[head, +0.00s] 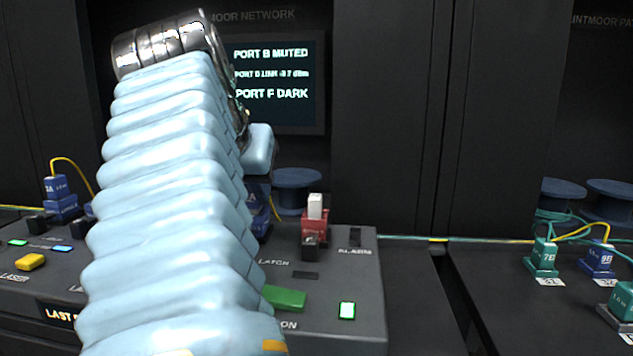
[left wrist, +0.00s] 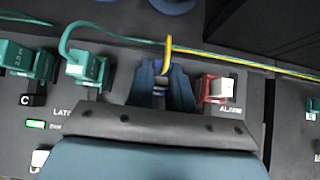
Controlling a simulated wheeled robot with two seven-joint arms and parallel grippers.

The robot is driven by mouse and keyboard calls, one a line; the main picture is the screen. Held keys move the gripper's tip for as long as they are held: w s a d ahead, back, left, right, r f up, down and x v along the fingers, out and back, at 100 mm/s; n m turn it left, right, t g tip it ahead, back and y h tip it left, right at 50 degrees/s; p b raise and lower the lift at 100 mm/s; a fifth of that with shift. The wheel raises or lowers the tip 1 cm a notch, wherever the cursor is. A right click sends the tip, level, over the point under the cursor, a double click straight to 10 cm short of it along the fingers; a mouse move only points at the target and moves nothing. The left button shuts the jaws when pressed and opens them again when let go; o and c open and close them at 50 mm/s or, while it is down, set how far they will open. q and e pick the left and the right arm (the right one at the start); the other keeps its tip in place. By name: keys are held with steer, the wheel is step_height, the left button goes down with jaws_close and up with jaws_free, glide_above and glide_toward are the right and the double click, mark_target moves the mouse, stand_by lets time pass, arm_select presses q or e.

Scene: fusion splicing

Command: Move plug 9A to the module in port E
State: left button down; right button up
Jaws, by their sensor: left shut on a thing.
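My left gripper (left wrist: 160,92) is shut on a blue plug (left wrist: 160,78) with a yellow cable rising from its far end. The plug's label is not readable, so I cannot tell whether it is 9A. Whether the plug is seated in a module below is hidden by the gripper. In the head view, my left arm's pale sleeve covers the middle of the console, and only part of the blue plug (head: 260,212) shows beside it. A red module (head: 314,225) with a white top stands just right of it. I cannot read a port E label. My right gripper is not in view.
Teal plugs (left wrist: 85,67) stand left of the gripper in the wrist view. The console (head: 365,290) has a green lit button (head: 347,310). A screen (head: 275,85) reads PORT B MUTED and PORT F DARK. Teal plug 7B (head: 543,257) and blue plug 9B (head: 598,258) stand far right.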

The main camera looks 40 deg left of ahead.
arm_select(q)
steer(key=shift+f, duration=0.25)
steer(key=c, duration=0.9)
jaws_free()
steer(key=shift+c, duration=0.2)
steer(key=shift+s+d+r, duration=0.1)
steer(key=shift+s+r, duration=0.05)
steer(key=shift+r, duration=0.1)
steer(key=p+v, duration=0.3)
steer(key=v, duration=1)
